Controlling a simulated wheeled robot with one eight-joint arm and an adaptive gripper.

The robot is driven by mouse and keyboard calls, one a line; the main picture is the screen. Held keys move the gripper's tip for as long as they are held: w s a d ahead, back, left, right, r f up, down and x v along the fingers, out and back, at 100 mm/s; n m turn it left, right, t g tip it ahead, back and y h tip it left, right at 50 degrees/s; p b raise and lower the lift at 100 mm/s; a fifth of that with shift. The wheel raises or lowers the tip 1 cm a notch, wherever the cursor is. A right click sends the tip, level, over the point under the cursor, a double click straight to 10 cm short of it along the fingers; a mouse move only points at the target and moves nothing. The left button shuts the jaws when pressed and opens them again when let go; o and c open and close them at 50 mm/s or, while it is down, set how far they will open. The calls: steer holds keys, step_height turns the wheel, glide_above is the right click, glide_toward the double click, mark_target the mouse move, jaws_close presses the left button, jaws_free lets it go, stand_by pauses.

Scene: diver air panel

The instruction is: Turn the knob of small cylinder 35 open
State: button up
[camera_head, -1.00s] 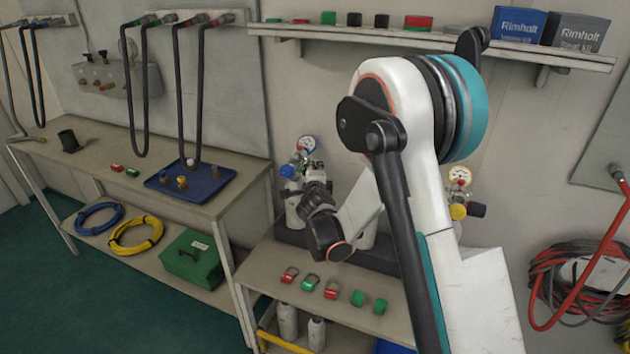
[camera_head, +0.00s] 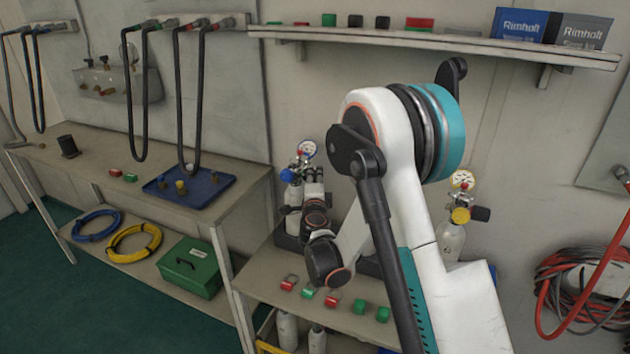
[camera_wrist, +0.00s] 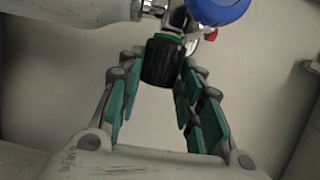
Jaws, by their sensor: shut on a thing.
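A small pale cylinder (camera_head: 293,222) stands at the back of the low bench, with a blue regulator part (camera_head: 287,174) and a round gauge (camera_head: 307,150) on top. No number is readable on it. In the wrist view its black valve knob (camera_wrist: 162,64) with a green ring sits between the teal-padded fingers of my gripper (camera_wrist: 161,78), which is shut on it. The blue part also shows at the top of the wrist view (camera_wrist: 218,8). In the head view my wrist and arm partly hide the gripper and cylinder.
A second cylinder (camera_head: 451,240) with a yellow part and gauge stands right of my arm. Red and green tags (camera_head: 308,292) lie along the bench front. A shelf (camera_head: 420,39) runs above. Coiled red and dark hoses (camera_head: 575,285) hang at right.

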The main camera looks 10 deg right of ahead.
steer(key=o, duration=1.1)
steer(key=shift+v, duration=3.75)
